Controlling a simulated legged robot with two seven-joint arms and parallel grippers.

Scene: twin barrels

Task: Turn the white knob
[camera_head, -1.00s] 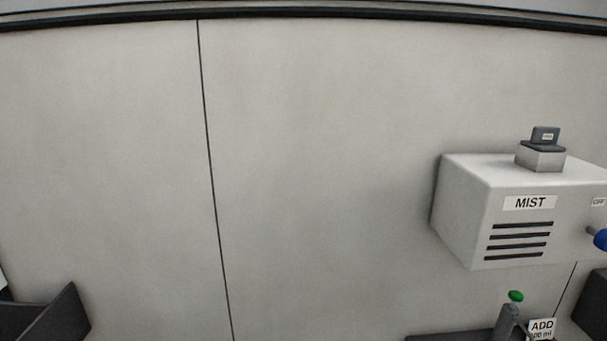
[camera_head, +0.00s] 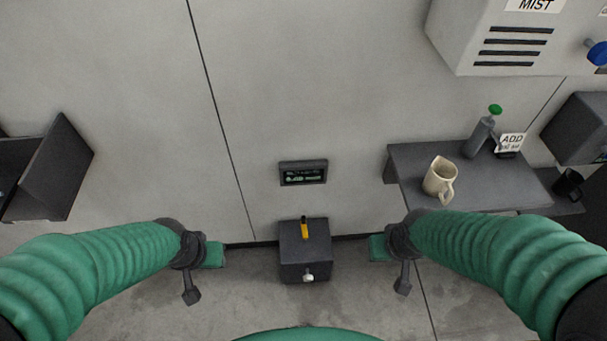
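A small white knob (camera_head: 308,277) sits on the front of a dark grey box (camera_head: 301,262) low at the centre. The box also has a yellow lever or handle (camera_head: 304,229) on top. My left gripper (camera_head: 192,285) hangs to the left of the box, and my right gripper (camera_head: 403,283) hangs to its right. Both are clear of the box and the knob, and nothing shows held in either. Whether their fingers are open or shut is too small to tell.
A small dark display (camera_head: 303,173) is on the wall above the box. At right, a grey shelf (camera_head: 407,161) bears a cream jug (camera_head: 438,180), a green-topped bottle (camera_head: 481,135) and an ADD sign (camera_head: 511,142). The MIST unit (camera_head: 455,38) has a blue knob (camera_head: 597,54). A dark bin (camera_head: 52,170) is at left.

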